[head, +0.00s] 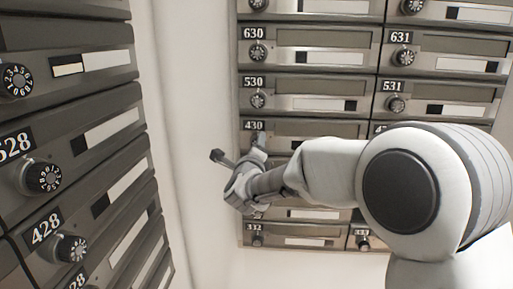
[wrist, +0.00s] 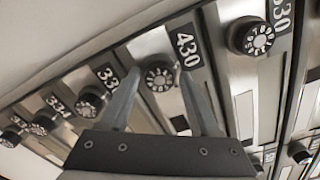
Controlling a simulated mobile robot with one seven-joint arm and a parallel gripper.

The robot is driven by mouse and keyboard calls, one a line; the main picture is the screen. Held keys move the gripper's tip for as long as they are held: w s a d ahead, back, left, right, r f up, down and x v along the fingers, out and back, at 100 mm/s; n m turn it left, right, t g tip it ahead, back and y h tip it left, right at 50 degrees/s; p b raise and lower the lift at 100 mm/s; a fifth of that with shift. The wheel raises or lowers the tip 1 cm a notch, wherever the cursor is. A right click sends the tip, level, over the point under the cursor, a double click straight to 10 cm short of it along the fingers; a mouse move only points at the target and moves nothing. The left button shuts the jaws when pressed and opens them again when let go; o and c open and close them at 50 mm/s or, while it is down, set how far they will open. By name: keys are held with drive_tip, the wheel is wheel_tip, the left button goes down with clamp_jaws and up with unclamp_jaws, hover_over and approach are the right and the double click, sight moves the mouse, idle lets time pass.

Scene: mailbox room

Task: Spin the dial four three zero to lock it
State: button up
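The box labelled 430 shows in the wrist view with its label plate (wrist: 187,47) and a round numbered dial (wrist: 160,77) beside it. My gripper (wrist: 159,70) is open, with one finger on each side of this dial. Small gaps seem to show between the fingertips and the dial, and I cannot tell whether they touch it. In the head view the 430 label (head: 254,126) shows just above my gripper, and my arm and gripper hide much of that box. The dial's exact setting is too small to read.
A dial of the 530 box (wrist: 250,37) and the dial of box 331 or similar (wrist: 91,102) flank it in the wrist view. A second bank of boxes (head: 71,215) stands close on the left. A bare white wall (head: 190,90) lies between the banks.

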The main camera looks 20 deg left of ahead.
drive_tip(key=shift+o, duration=0.7)
drive_tip(key=shift+s+d, duration=0.1)
drive_tip(key=p+v, duration=0.2)
drive_tip(key=v, duration=1.5)
drive_tip(key=shift+s+f, duration=0.1)
